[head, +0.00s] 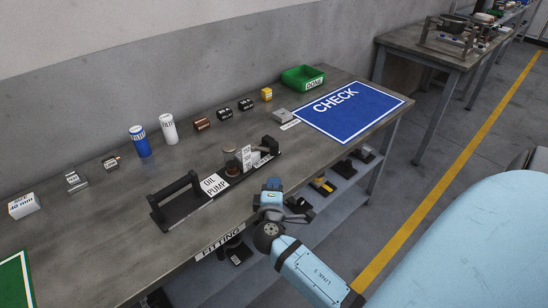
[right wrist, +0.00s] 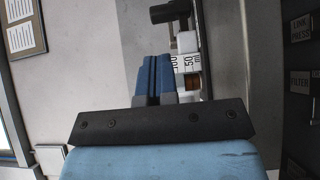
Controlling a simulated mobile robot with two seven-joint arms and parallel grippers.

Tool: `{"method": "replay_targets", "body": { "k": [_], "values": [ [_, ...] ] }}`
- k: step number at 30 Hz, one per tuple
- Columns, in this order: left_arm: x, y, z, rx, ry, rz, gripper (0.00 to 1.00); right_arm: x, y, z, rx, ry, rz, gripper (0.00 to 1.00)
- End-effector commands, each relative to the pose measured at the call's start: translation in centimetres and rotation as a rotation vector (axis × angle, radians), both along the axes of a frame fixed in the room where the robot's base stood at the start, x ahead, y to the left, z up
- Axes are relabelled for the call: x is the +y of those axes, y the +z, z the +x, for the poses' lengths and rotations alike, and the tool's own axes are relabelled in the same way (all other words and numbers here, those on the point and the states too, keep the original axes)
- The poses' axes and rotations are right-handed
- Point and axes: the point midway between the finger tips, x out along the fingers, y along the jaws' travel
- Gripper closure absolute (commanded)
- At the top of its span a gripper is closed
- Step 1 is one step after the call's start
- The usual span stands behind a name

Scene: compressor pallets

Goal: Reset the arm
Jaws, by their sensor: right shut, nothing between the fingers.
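My right arm reaches in from the lower right in the head view. My right gripper (head: 273,184) is at the front edge of the workbench (head: 110,235), close to the black oil pump fixture (head: 175,208). Its blue fingers are together and hold nothing. In the right wrist view the shut fingers (right wrist: 153,76) point toward a white labelled part of the fixture (right wrist: 188,62). I cannot tell whether they touch anything. My left gripper is not in view.
A blue CHECK mat (head: 350,110) and a green bin (head: 303,78) are at the bench's far end. A blue can (head: 140,142), a white can (head: 168,129) and several small parts line the back. Below is a shelf with parts (head: 322,186). A second table (head: 420,43) stands beyond.

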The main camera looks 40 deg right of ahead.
Motion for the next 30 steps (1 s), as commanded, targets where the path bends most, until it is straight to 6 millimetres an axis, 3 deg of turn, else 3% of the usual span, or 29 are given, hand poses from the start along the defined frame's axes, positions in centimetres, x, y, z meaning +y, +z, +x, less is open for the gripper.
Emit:
{"method": "replay_targets", "body": {
  "k": [4, 13, 17, 20, 24, 30],
  "values": [
    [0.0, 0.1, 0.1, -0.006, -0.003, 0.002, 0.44, 0.8, 0.0, -1.0, 0.000, -0.001, 0.000, 1.00],
    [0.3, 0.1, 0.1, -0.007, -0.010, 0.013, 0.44, 1.1, -0.1, -1.2, 0.001, 0.003, 0.008, 1.00],
    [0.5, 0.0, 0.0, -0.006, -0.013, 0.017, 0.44, 2.1, -2.1, -1.9, 0.017, 0.056, 0.114, 1.00],
    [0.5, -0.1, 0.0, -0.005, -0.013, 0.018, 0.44, 4.0, -5.1, -3.2, 0.039, 0.139, 0.303, 1.00],
    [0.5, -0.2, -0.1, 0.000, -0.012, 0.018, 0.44, 8.3, -9.6, -6.3, 0.066, 0.259, 0.663, 1.00],
    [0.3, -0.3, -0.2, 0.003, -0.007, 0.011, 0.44, 14.4, -12.9, -11.1, 0.077, 0.344, 1.134, 1.00]
  ]
}}
